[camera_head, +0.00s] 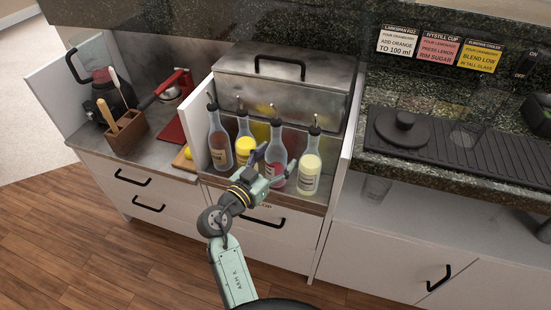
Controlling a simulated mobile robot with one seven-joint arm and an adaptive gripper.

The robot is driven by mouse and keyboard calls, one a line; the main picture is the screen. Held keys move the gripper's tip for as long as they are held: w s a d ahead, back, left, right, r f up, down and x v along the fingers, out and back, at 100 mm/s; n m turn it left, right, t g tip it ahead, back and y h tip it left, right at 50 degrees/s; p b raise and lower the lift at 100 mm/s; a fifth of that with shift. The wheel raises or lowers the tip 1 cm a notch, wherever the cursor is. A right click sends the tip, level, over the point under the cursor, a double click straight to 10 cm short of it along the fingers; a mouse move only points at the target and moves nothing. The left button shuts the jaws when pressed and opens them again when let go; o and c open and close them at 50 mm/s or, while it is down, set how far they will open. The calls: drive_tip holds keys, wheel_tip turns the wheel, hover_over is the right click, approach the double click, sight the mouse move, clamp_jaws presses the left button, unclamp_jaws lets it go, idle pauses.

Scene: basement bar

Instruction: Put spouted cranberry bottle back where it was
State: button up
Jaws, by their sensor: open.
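Several spouted bottles stand upright in a row in the steel well at the counter's front. The one with dark red liquid, which looks like the cranberry bottle (277,154), is third from the left. My gripper (272,160) is open in front of it, with its fingertips toward the bottle and covering part of its lower body. I cannot tell whether the fingers touch it. To its left are a bottle with an orange-brown label (217,142) and a yellow bottle (244,147). To its right is a pale yellow bottle (310,165).
A lidded steel bin (285,85) stands behind the bottles. White side panels bound the well. A wooden utensil holder (125,132) and red juicer (172,92) are at left. A black drip mat (440,140) lies on the granite counter at right, with a clear glass (376,189) below.

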drive_tip(key=shift+r, duration=0.15)
drive_tip(key=shift+s+a, duration=0.2)
drive_tip(key=b+v, duration=0.4)
drive_tip(key=v, duration=0.7)
drive_tip(key=shift+s, duration=0.25)
